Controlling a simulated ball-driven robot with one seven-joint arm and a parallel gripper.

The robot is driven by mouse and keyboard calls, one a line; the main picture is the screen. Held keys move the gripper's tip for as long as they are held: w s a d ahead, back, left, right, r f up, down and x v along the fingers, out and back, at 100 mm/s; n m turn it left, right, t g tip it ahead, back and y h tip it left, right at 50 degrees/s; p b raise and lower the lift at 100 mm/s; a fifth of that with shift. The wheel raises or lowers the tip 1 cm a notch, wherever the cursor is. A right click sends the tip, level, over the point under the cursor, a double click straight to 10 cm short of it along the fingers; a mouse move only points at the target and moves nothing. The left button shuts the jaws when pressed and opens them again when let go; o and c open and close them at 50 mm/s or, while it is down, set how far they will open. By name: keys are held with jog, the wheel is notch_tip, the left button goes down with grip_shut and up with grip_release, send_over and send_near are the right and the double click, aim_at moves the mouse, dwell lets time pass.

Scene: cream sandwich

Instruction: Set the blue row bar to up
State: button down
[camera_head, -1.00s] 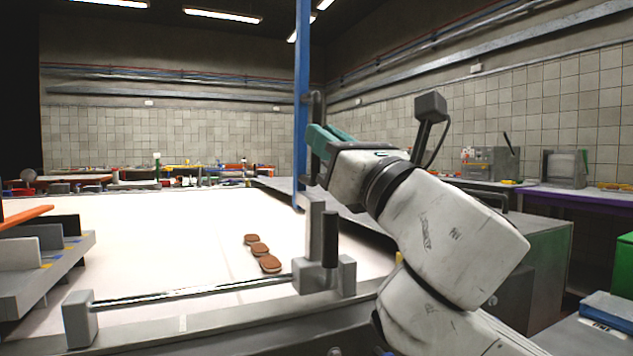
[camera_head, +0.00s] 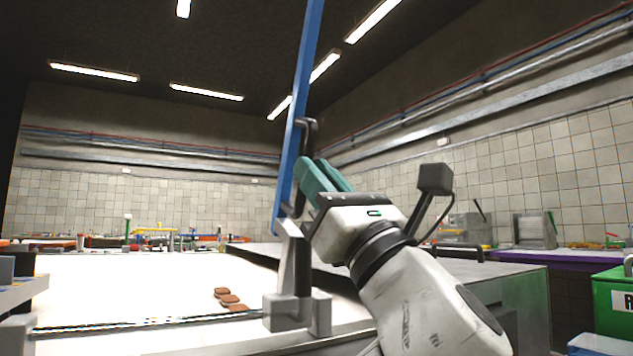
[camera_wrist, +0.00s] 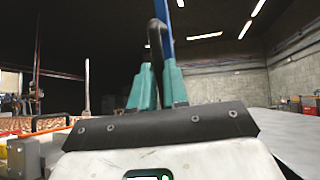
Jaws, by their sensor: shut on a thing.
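The blue row bar (camera_head: 298,105) stands steeply up from a grey pivot bracket (camera_head: 283,312) at the near edge of the white table. In the head view its top leans a little to the right and runs out of the picture. A dark handle (camera_head: 312,128) is fixed to its side. My gripper (camera_head: 312,172), with teal fingers, is shut on the handle, low on the bar. In the wrist view the fingers (camera_wrist: 158,82) close around the dark handle (camera_wrist: 156,38), with the blue bar (camera_wrist: 168,45) just behind. The fingers hide the grasped part.
Several brown sandwich biscuits (camera_head: 230,300) lie on the white table (camera_head: 130,280) left of the bracket. A thin metal rod (camera_head: 150,322) runs along the near edge. A grey cabinet (camera_head: 500,285) stands to the right. A green box (camera_head: 612,300) is at the far right.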

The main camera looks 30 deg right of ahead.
jog(key=shift+s+a+f, duration=0.1)
jog(key=c, duration=1.1)
grip_release()
jog(key=p+v, duration=0.1)
jog(key=v, duration=0.9)
jog(key=shift+s+f, duration=0.25)
jog(key=shift+s, duration=0.05)
